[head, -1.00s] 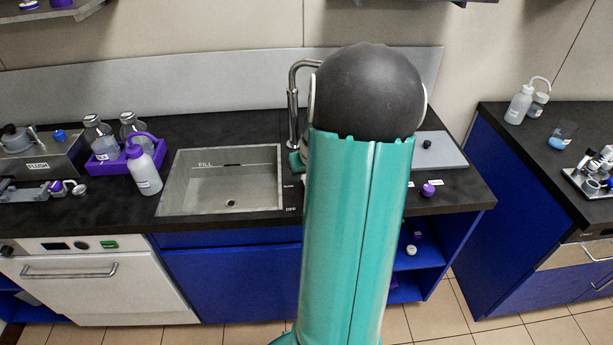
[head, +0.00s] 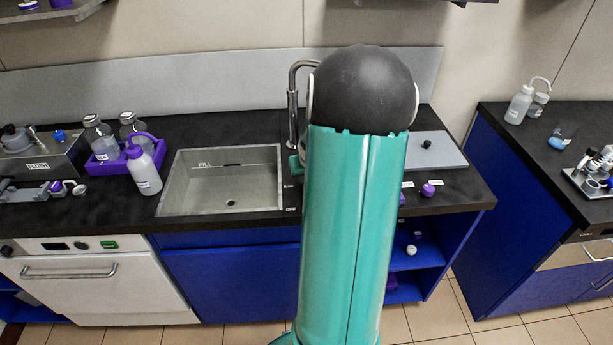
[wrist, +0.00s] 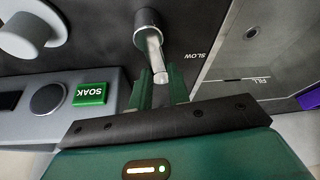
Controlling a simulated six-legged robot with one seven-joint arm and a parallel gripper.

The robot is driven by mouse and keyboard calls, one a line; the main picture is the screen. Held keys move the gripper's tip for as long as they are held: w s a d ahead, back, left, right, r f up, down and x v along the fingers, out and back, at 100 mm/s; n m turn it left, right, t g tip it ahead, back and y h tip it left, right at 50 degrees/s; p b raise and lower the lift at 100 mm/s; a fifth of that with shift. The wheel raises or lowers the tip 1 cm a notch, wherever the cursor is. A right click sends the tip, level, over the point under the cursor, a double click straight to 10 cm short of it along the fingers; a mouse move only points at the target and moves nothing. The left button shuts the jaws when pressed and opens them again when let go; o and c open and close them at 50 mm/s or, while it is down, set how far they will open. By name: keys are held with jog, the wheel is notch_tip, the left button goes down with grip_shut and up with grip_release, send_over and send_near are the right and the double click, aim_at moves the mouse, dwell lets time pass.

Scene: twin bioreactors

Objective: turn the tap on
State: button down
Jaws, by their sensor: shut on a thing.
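The tap's curved metal spout (head: 293,100) stands behind the right edge of the sink (head: 170,200) in the head view. The tap's metal lever (wrist: 153,42) shows in the wrist view, reaching from its round pivot down between my fingers. My gripper (wrist: 159,78) is shut on the lever's end, one green finger on each side. The word SLOW is printed on the counter to the right of the lever. In the head view my arm hides the lever and most of my gripper; the word OFF shows near the sink's front right corner.
A panel with a green SOAK button (wrist: 90,94) and a pale round knob (wrist: 30,35) lie left of the lever in the wrist view. A wash bottle (head: 144,172) and a purple bottle rack (head: 108,167) stand left of the sink. The sink is empty.

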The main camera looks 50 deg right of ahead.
jog(key=shift+s+d+m, duration=0.2)
jog(key=shift+s+m, duration=0.05)
jog(key=shift+m, duration=0.55)
jog(key=c, duration=1.3)
grip_release()
jog(key=v, duration=1.3)
jog(key=shift+w+a+r, duration=0.15)
jog(key=shift+a+r, duration=0.15)
jog(key=shift+r, duration=0.05)
